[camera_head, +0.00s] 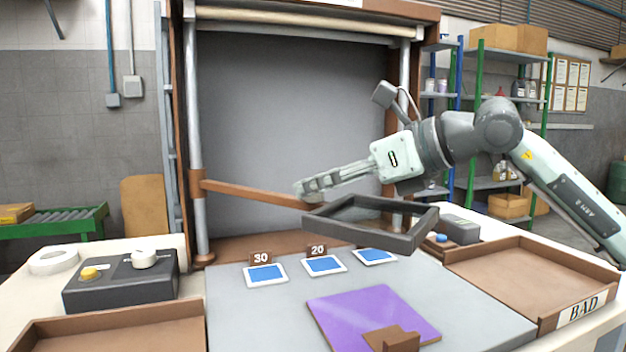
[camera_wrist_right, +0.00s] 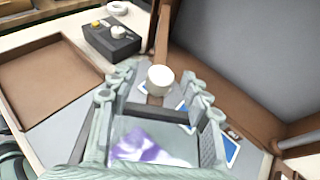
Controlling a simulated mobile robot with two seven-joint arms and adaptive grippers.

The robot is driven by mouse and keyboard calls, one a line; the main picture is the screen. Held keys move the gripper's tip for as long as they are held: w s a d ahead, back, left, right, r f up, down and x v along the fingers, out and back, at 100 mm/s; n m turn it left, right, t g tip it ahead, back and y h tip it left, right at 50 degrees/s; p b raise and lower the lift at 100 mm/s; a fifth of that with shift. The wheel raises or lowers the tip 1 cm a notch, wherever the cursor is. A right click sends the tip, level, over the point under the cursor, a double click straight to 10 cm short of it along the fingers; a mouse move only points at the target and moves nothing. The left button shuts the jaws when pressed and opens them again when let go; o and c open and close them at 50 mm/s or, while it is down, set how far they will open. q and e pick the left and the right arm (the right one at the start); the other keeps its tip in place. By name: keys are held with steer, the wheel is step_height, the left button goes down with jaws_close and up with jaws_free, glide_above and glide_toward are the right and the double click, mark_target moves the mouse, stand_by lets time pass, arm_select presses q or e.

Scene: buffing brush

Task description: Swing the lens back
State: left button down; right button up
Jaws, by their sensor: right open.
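The lens is a dark square frame (camera_head: 408,241) at the end of a brown swing arm (camera_head: 245,192). The swing arm comes from a grey post at the left of the booth. The lens hangs over the right part of the grey work surface. My right gripper (camera_head: 304,190) reaches left above the lens, with its fingertips near the joint of arm and frame. In the right wrist view, a pale round knob (camera_wrist_right: 160,79) stands just beyond the open fingertips (camera_wrist_right: 155,95). Contact with it cannot be told. My left gripper is out of view.
A purple plate (camera_head: 365,310) and several blue cards, including one marked 30 (camera_head: 265,275), lie on the work surface. A control box (camera_head: 120,285) stands left. A BAD tray (camera_head: 530,270) stands right. The grey booth back is close behind.

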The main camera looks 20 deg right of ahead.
steer(key=shift+x, duration=1.1)
steer(key=shift+r, duration=0.1)
steer(key=shift+c, duration=0.4)
jaws_close()
